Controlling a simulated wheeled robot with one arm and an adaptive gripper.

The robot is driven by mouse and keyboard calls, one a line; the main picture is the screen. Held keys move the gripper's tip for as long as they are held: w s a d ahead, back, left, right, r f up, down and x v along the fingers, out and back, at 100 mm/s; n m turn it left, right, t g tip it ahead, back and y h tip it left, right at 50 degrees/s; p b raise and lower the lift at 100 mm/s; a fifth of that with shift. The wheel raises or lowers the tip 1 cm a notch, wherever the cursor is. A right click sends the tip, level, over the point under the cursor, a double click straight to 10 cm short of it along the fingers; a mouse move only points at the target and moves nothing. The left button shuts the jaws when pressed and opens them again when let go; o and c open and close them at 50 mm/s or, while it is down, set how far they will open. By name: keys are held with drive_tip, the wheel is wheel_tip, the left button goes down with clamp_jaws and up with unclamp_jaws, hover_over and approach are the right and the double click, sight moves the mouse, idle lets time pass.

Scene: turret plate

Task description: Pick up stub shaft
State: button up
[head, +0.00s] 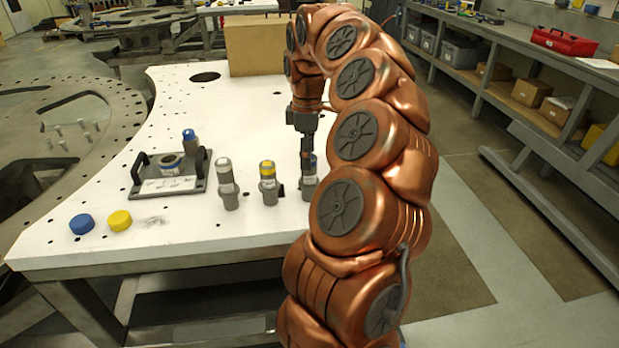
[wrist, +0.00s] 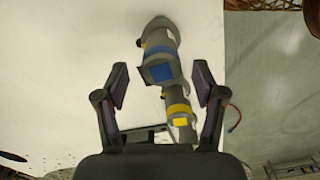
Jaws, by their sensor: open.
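Several grey stub shafts stand upright on the white table: a plain one (head: 228,184), one with a yellow band (head: 268,184) and one with a blue band (head: 309,190). My gripper (head: 307,158) points down at the blue-banded shaft and partly hides it in the head view. In the wrist view, my gripper (wrist: 161,78) is open, with one finger on each side of the blue-banded shaft (wrist: 160,50). Gaps show between fingers and shaft. The yellow-banded shaft (wrist: 180,108) appears below it in that view.
A dark fixture plate (head: 170,184) with handles, a ring and a blue-topped post (head: 190,140) stands left of the shafts. A blue cap (head: 81,224) and a yellow cap (head: 120,220) lie near the front left. A cardboard box (head: 254,47) stands at the table's back.

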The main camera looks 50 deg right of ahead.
sight(309, 179)
drive_tip(key=shift+s+f+p, duration=0.25)
drive_tip(key=shift+f+p, duration=0.45)
drive_tip(key=shift+f, duration=0.45)
drive_tip(key=shift+d+f, duration=0.1)
drive_tip(key=shift+f, duration=1.3)
clamp_jaws()
drive_tip(key=shift+p, duration=0.3)
